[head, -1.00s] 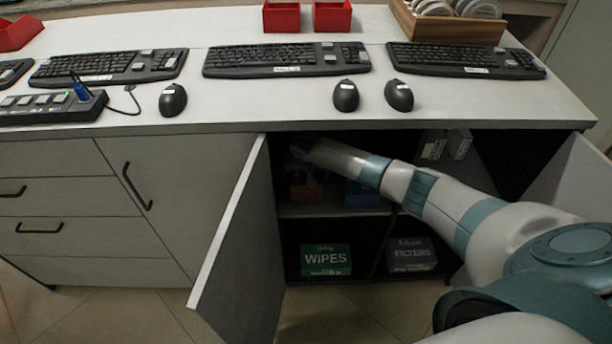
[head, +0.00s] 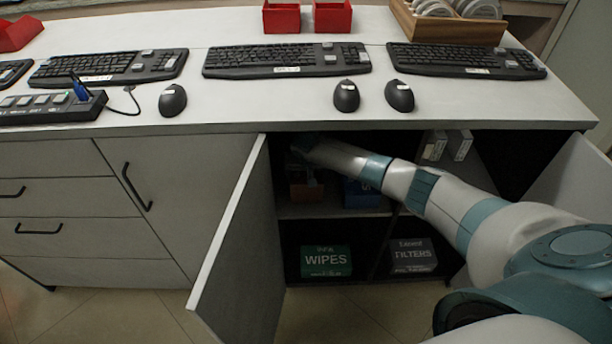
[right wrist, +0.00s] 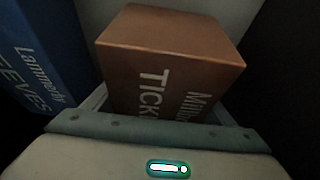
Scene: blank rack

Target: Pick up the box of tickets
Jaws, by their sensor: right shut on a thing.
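The box of tickets is a brown-orange carton (right wrist: 172,55) with white lettering reading "TICK..." in the right wrist view. In the head view it shows dimly on the upper shelf inside the open cabinet (head: 305,188). My right gripper (right wrist: 160,104) is shut on this box, with a finger at each side of it. In the head view my right arm reaches into the cabinet and its hand is in shadow. I cannot tell whether the box is clear of the shelf. My left gripper is not in view.
A blue box (right wrist: 40,55) stands close to the left of the ticket box in the right wrist view. Below are a green WIPES box (head: 326,261) and a grey FILTERS box (head: 412,256). The open left door (head: 240,255) and the counter edge (head: 380,127) bound the opening.

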